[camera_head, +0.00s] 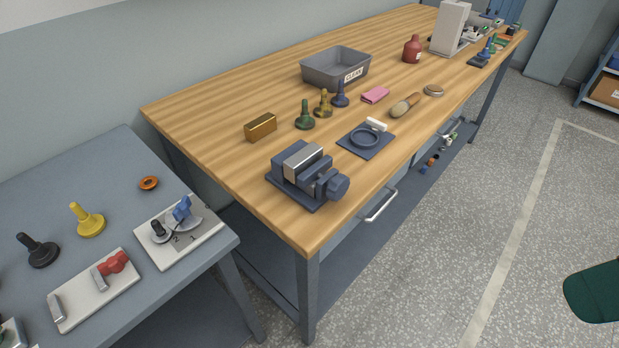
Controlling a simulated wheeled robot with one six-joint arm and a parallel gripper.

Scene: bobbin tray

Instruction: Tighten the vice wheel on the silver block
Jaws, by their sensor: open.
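A dark blue-grey vice (320,186) sits on its base plate near the front left corner of the wooden bench. A silver block (303,161) lies between its jaws, with its top face showing. I cannot tell whether both jaws touch the block. The vice wheel (337,187), a lobed dark blue-grey knob, is on the right end of the vice, facing the bench's front edge. My gripper is not in view.
A brass block (261,127) and several coloured bobbin-like posts (304,116) stand behind the vice. A blue plate with a ring (365,138) lies to its right. A drawer handle (381,205) juts out below the bench edge. The floor in front is clear.

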